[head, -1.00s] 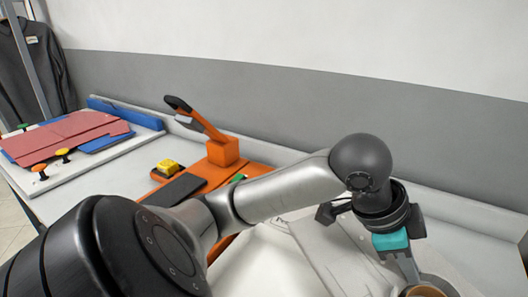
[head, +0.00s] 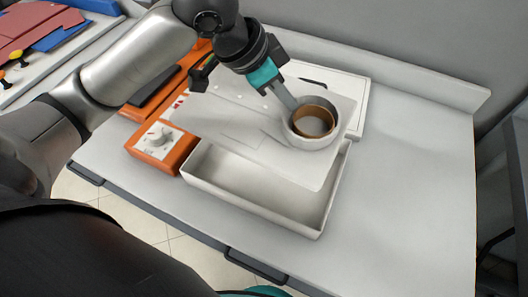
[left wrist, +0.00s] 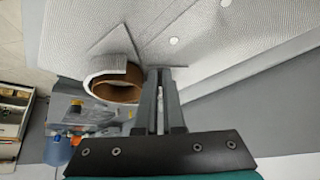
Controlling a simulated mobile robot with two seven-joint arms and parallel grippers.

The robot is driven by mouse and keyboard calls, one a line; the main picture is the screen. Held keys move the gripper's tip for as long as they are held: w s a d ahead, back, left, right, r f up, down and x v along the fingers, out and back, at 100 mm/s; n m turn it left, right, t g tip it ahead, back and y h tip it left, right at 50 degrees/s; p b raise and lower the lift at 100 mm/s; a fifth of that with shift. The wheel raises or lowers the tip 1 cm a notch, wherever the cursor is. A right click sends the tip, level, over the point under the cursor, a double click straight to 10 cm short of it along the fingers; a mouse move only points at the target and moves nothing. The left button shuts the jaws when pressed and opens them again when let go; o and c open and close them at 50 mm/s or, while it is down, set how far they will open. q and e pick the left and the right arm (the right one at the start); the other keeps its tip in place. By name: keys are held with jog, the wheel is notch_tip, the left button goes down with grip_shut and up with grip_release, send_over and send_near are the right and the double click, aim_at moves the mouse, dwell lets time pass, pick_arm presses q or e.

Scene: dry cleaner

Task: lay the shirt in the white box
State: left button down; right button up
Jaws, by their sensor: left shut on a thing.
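The white shirt (head: 235,125) is a flat folded panel with a few buttons and a round standing collar (head: 313,125), brown inside. My left gripper (head: 288,98) is shut on the shirt beside the collar. The open white box (head: 335,205) lies on the counter below, and the shirt hangs over its back part, hiding much of its far side. The front of the box looks empty. In the left wrist view the shirt (left wrist: 205,45) and its collar (left wrist: 115,78) are just beyond my left gripper's fingers (left wrist: 160,85). My right gripper is not in view.
An orange unit with a knob panel (head: 157,140) stands left of the box. A flat white board (head: 361,95) lies behind the shirt, against the low back ledge (head: 430,88). The counter right of the box (head: 420,170) is clear.

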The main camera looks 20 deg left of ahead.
pick_arm(q)
jog(key=shift+w+d+r+n+p, duration=0.1)
jog(key=shift+d+r+n+p, duration=0.05)
jog(key=shift+r+p, duration=0.2)
jog(key=shift+w+d+r+n+p, duration=0.1)
jog(key=shift+r+n+p, duration=0.1)
jog(key=shift+r, duration=0.15)
jog(key=shift+d+f, duration=0.1)
jog(key=shift+f, duration=0.15)
notch_tip(320, 180, down, 20)
jog(key=b, duration=0.5)
jog(key=shift+r, duration=0.15)
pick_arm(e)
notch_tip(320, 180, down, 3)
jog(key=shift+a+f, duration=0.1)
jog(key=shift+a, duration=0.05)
pick_arm(q)
jog(key=c, duration=1)
grip_release()
jog(key=p+v, duration=0.2)
jog(key=v, duration=1)
jog(key=shift+p, duration=0.35)
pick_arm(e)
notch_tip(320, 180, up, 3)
